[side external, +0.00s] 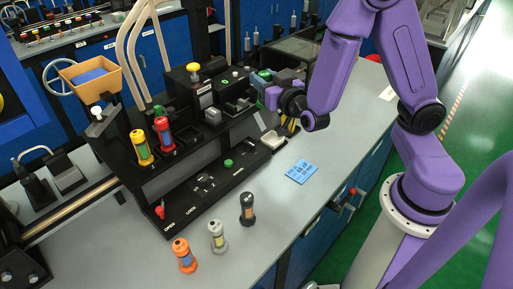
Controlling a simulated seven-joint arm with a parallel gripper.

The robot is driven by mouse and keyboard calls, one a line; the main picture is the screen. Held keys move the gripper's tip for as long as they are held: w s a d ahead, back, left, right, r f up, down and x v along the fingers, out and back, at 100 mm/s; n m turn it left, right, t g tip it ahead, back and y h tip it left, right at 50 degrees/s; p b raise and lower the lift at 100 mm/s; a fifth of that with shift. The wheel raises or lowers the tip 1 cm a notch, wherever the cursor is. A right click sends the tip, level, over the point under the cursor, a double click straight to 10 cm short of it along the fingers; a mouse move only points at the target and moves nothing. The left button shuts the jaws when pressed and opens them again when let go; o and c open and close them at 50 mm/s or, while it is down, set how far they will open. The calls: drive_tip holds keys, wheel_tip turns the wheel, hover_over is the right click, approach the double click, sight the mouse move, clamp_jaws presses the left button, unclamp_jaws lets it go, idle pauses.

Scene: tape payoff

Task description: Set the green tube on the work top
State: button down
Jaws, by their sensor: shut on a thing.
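The green tube (260,80) shows as a small green shape at the machine's right end. My gripper (268,90) is beside it and appears shut on it; the fingers are small and partly hidden by my wrist. The tube's lower part is hard to make out, and I cannot tell whether it still touches the machine. The grey work top (283,218) extends in front. An orange tube (184,256), a grey-white tube (217,237) and a black tube (247,209) stand upright on it in a slanted row.
A yellow tube (141,147) and a red tube (164,134) sit in the black machine's rack (152,168). A blue card (301,172) lies on the work top. Bare work top surrounds the card. A red-handled part (350,192) is at the front edge.

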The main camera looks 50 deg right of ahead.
sight(174, 110)
drive_tip(key=shift+a, duration=0.1)
drive_tip(key=s+a+r+n+y, duration=0.1)
drive_tip(key=a+r+n+y, duration=0.2)
drive_tip(key=a+y, duration=0.2)
drive_tip(key=s+a+r+n+y, duration=0.1)
drive_tip(key=a+r+n+y, duration=0.2)
drive_tip(key=a, duration=0.5)
drive_tip(key=shift+s+a+r+y, duration=0.4)
drive_tip(key=shift+r+y, duration=0.2)
drive_tip(key=shift+y, duration=0.3)
drive_tip(key=shift+w+a+f, duration=0.75)
drive_tip(key=shift+w+f, duration=1.35)
drive_tip(key=shift+w, duration=0.1)
drive_tip(key=shift+w+a+f, duration=0.75)
drive_tip(key=shift+w+f, duration=1.35)
drive_tip(key=shift+w, duration=0.15)
drive_tip(key=shift+w+a+f, duration=0.75)
drive_tip(key=shift+w+f, duration=1.35)
drive_tip(key=shift+w, duration=0.1)
drive_tip(key=shift+f, duration=0.15)
